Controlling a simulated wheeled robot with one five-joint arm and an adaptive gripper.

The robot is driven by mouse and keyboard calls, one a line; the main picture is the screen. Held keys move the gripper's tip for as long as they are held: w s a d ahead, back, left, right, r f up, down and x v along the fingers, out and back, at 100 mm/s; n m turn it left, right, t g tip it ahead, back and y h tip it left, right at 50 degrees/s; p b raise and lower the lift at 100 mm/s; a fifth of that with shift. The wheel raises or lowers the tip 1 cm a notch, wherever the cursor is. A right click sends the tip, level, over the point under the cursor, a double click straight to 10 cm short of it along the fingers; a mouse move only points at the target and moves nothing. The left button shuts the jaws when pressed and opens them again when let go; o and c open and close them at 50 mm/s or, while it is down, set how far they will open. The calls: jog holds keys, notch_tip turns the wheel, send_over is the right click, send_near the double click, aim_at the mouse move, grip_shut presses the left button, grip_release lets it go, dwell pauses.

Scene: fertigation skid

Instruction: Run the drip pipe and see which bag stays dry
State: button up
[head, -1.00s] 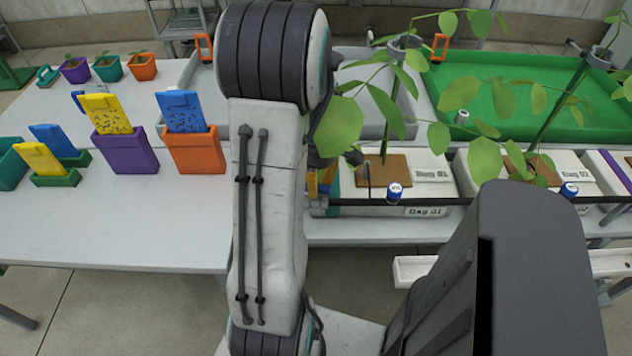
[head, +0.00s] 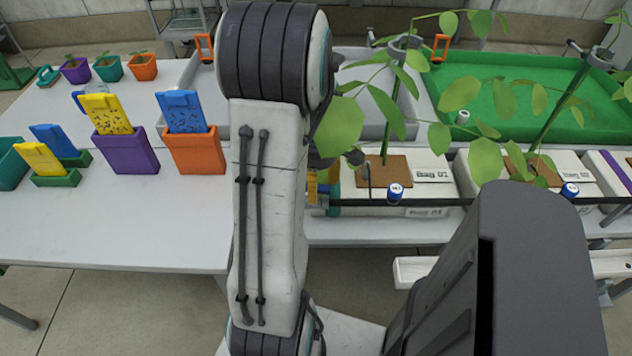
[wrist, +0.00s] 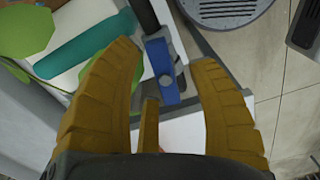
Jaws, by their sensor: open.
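A thin dark pipe (head: 445,202) runs along the front of the white bags in the head view. A bag marked 01 (head: 424,159) and another bag (head: 573,162) to its right each carry a plant; blue-and-white capped pieces (head: 395,193) sit at the pipe. My gripper (wrist: 163,62) is open in the wrist view, its two yellow-brown fingers either side of a blue valve-like part (wrist: 164,88) at the end of a dark pipe. I cannot tell whether they touch it. In the head view my gripper is mostly hidden behind my arm.
A table at left holds a purple pot (head: 124,151), an orange pot (head: 194,152) with a blue speckled card, and small seedling pots. A green tray (head: 540,85) stands behind the bags. Leaves overhang the first bag. A white trough (head: 415,272) lies below the pipe.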

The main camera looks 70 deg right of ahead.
notch_tip(320, 180, up, 12)
dwell(0.8)
dwell(0.8)
